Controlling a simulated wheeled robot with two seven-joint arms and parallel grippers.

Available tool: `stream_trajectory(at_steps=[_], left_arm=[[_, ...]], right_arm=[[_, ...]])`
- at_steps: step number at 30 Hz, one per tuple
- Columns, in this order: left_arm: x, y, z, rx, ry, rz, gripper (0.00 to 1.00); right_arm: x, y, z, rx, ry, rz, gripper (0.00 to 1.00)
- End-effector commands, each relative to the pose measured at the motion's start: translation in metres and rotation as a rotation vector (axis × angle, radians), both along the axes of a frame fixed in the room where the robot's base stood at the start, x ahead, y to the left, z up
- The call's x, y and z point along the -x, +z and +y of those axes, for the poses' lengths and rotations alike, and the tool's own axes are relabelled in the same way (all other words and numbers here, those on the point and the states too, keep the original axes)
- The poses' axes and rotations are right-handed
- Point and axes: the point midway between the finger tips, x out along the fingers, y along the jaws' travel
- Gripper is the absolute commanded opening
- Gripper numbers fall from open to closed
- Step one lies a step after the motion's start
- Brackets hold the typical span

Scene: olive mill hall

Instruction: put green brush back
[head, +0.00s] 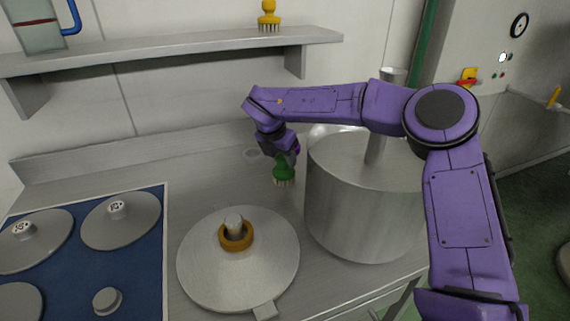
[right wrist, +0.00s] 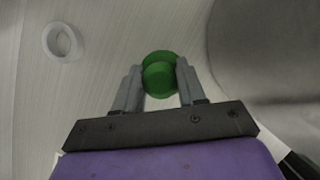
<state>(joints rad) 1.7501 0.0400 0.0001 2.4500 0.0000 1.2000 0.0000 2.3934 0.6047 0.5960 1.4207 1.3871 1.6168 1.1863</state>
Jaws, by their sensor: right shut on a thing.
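The green brush (head: 284,173) is in the head view at the middle, bristles pointing down, between the round metal lid and the large steel pot. My right gripper (head: 282,155) comes down on it from above and is shut on its upper part. In the right wrist view the round green top of the brush (right wrist: 160,75) sits between the two fingers of my right gripper (right wrist: 160,85). I cannot tell whether the bristles touch the counter. My left gripper is not in view.
The steel pot (head: 350,205) stands close right of the brush. A metal lid (head: 205,275) with an orange ring lies in front. A wall shelf (head: 180,52) holds a yellow brush (head: 268,15) and a jug (head: 38,28). A pale ring (right wrist: 63,42) lies beyond.

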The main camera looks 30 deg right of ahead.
Motion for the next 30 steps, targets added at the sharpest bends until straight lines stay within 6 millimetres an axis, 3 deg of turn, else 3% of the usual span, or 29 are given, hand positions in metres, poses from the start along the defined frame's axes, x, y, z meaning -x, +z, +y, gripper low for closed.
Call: stream_trajectory(at_steps=[8,18,19,21,30], left_arm=[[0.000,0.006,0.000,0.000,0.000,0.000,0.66],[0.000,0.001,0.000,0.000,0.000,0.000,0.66],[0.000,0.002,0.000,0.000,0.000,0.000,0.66],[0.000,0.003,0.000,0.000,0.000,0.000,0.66],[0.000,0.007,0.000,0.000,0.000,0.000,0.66]], right_arm=[[-0.004,-0.039,-0.008,-0.001,-0.001,0.002,0.01],[-0.004,-0.046,-0.007,-0.001,-0.002,0.000,0.01],[-0.004,-0.044,-0.007,-0.001,-0.002,0.000,0.50],[-0.004,-0.044,-0.007,-0.001,-0.002,0.000,0.66],[-0.004,-0.039,-0.007,-0.001,-0.002,0.000,0.66]])
